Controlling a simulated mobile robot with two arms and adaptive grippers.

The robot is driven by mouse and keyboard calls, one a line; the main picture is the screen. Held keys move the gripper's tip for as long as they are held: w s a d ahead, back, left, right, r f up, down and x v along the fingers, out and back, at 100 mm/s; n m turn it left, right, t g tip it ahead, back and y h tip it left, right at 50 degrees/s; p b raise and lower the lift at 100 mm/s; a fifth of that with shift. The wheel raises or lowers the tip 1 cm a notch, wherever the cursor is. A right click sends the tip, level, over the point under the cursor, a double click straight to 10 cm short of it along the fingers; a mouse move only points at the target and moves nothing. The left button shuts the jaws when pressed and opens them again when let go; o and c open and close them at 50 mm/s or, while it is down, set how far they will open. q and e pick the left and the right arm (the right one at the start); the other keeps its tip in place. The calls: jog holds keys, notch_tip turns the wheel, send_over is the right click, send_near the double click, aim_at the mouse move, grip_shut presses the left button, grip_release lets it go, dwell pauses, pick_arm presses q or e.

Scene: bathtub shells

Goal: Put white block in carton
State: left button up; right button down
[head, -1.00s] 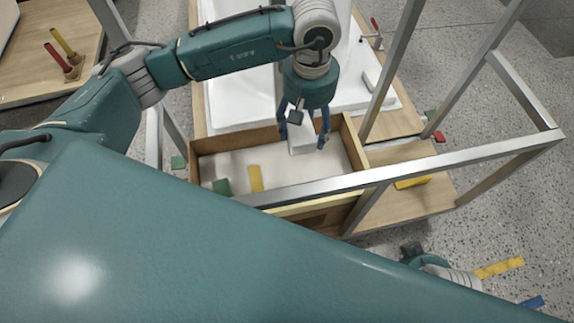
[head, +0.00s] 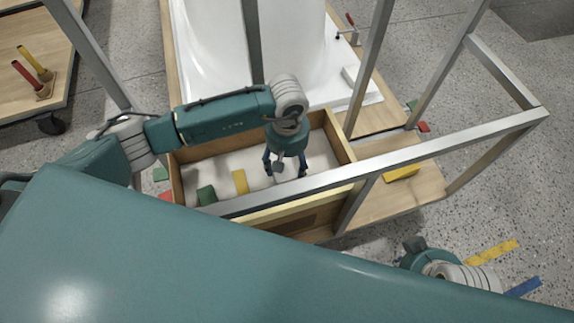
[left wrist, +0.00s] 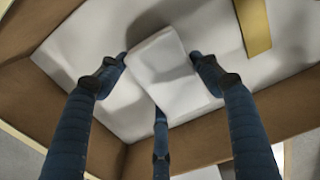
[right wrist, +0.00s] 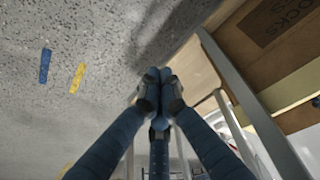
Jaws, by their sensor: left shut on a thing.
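My left gripper (head: 285,170) is over the inside of the open wooden carton (head: 342,138), pointing down. In the left wrist view its fingers (left wrist: 163,72) are on both sides of the white block (left wrist: 175,78), shut on it. The block is low inside the carton, close above or on its pale floor; I cannot tell whether it touches. The carton's brown walls (left wrist: 285,112) surround it. My right gripper (right wrist: 158,92) has its fingertips together and looks empty, outside the carton.
A yellow block (head: 240,182) and a green block (head: 206,195) lie in the carton's left part. A metal frame bar (head: 400,158) crosses the carton's front. A white tub (head: 300,40) stands behind. Another yellow block (head: 402,172) lies on the wooden board at right.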

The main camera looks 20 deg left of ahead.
pick_arm(q)
jog(key=shift+f, duration=0.35)
jog(key=shift+r, duration=0.1)
pick_arm(e)
jog(key=shift+f, duration=0.1)
jog(key=shift+w, duration=0.1)
jog(key=shift+w+a, duration=0.1)
jog(key=shift+w, duration=0.3)
pick_arm(q)
jog(key=o, duration=0.8)
pick_arm(e)
jog(key=shift+w+a+t, duration=0.1)
jog(key=shift+w+t, duration=0.1)
jog(key=shift+t, duration=0.1)
jog(key=shift+s, duration=0.1)
